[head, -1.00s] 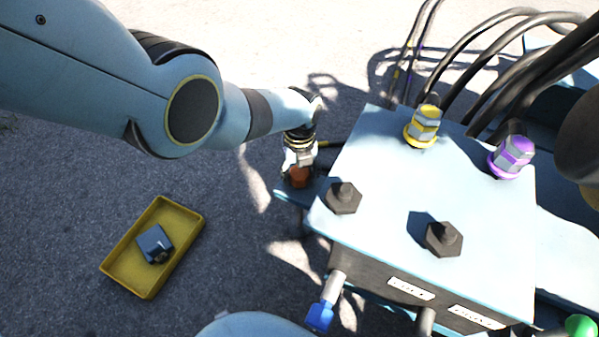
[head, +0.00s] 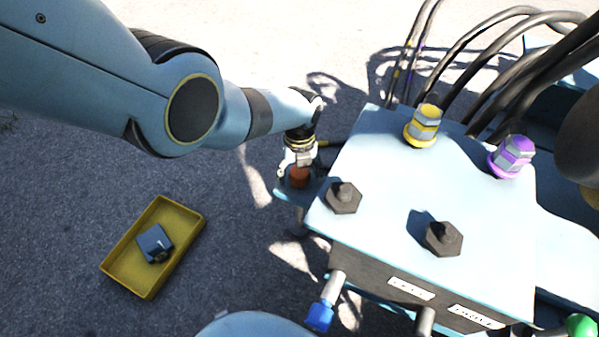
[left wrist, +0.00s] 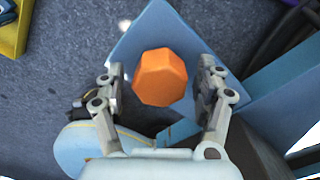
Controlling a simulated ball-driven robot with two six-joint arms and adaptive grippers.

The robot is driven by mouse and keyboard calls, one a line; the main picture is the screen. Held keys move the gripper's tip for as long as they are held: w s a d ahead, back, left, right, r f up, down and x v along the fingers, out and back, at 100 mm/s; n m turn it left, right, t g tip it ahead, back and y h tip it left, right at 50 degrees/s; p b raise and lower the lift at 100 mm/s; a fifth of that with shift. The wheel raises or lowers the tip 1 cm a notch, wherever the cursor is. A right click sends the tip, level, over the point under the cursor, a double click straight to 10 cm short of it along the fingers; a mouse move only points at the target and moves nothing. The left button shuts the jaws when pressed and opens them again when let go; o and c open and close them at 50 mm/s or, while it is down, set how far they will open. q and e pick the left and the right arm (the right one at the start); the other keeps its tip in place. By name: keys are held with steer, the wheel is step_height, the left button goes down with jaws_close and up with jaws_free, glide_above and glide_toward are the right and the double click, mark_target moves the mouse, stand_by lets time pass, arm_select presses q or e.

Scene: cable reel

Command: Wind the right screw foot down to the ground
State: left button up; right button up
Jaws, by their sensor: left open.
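The screw foot's orange faceted head (head: 299,177) stands on a blue bracket plate (head: 284,193) at the left side of the blue box. In the left wrist view the orange head (left wrist: 161,77) sits between the two fingers of my left gripper (left wrist: 160,88). The fingers are open, with a gap on each side of the head. In the head view my left gripper (head: 298,162) is right above the head, pointing down. A thin shaft and a round foot (head: 297,229) show partly below the plate. Contact between foot and ground cannot be made out.
The blue box (head: 400,190) carries two dark hex bolts and yellow and purple connectors. Thick black cables (head: 500,60) run behind it. A yellow tray (head: 113,265) with a dark blue block (head: 154,243) lies on the asphalt at left. The ground between tray and box is clear.

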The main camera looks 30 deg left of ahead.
mark_target(300, 171)
arm_select(q)
step_height(300, 171, up, 12)
stand_by(0.7)
